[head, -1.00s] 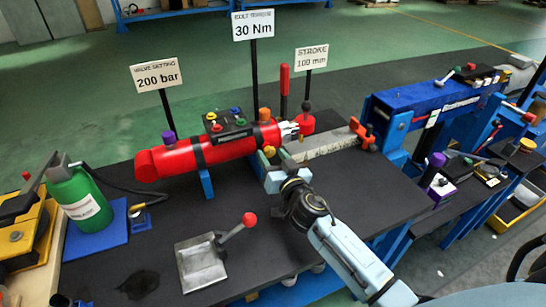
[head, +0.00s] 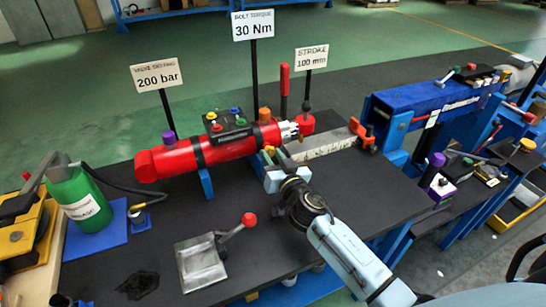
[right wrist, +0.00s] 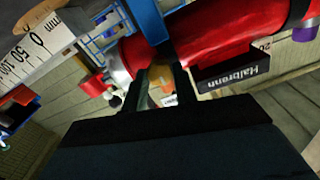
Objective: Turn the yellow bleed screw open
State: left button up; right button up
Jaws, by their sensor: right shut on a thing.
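The yellow bleed screw (head: 269,149) is small and sits low on the near side of the red cylinder (head: 225,150), close to its right end. My right gripper (head: 271,157) reaches up to it from the front right and is shut on it. In the right wrist view, a yellow-orange piece (right wrist: 160,88) shows between the two dark fingers, partly hidden by them. How far the screw is turned cannot be seen. My left gripper is not in view.
A ruler bar (head: 322,143) lies right of the cylinder. A black block with coloured knobs (head: 226,124) sits on the cylinder. A metal tray (head: 201,264) with a red-knobbed lever and a green bottle (head: 80,200) stand left.

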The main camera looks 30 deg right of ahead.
jog(key=shift+n, duration=0.5)
jog(key=n, duration=0.9)
jog(key=shift+n, duration=0.4)
jog(key=n, duration=0.8)
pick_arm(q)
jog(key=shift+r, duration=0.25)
pick_arm(e)
jog(key=shift+n, duration=1.5)
